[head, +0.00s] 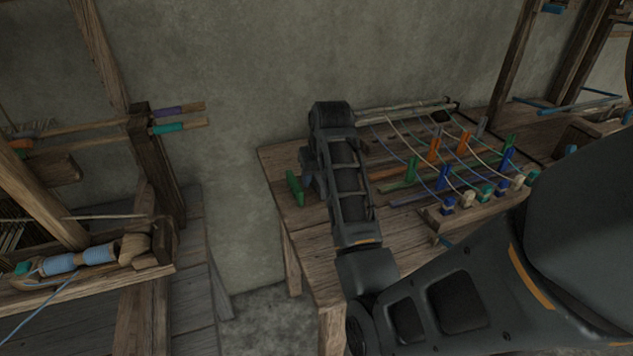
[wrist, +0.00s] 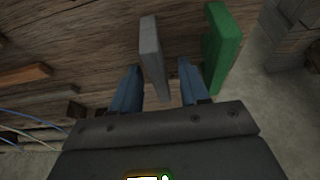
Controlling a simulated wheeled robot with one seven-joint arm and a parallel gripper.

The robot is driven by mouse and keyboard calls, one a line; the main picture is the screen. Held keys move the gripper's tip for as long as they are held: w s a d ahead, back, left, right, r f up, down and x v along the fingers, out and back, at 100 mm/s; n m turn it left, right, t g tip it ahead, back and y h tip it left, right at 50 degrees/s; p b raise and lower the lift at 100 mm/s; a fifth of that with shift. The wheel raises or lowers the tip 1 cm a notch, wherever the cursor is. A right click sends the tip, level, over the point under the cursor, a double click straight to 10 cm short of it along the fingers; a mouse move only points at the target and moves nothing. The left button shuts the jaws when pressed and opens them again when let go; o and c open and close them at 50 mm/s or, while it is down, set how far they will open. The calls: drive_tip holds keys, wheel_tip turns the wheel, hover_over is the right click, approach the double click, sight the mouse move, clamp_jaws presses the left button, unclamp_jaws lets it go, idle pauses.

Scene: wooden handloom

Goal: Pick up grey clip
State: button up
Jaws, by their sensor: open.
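The grey clip (wrist: 151,50) stands on the wooden table in the wrist view, a thin upright slab. My gripper (wrist: 158,68) is open, with one blue finger on each side of the clip's lower part. I cannot tell whether either finger touches it. In the head view my gripper (head: 307,181) is low over the table's left end, mostly behind my arm, and I cannot make out this clip there.
A green clip (wrist: 220,48) stands close to the right finger; it also shows in the head view (head: 295,188). Right of my arm, coloured clips and threads run to a peg rack (head: 433,221). A loom (head: 150,165) stands at left, across a floor gap.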

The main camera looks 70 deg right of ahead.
drive_tip(key=shift+c, duration=0.2)
clamp_jaws()
drive_tip(key=shift+r, duration=0.1)
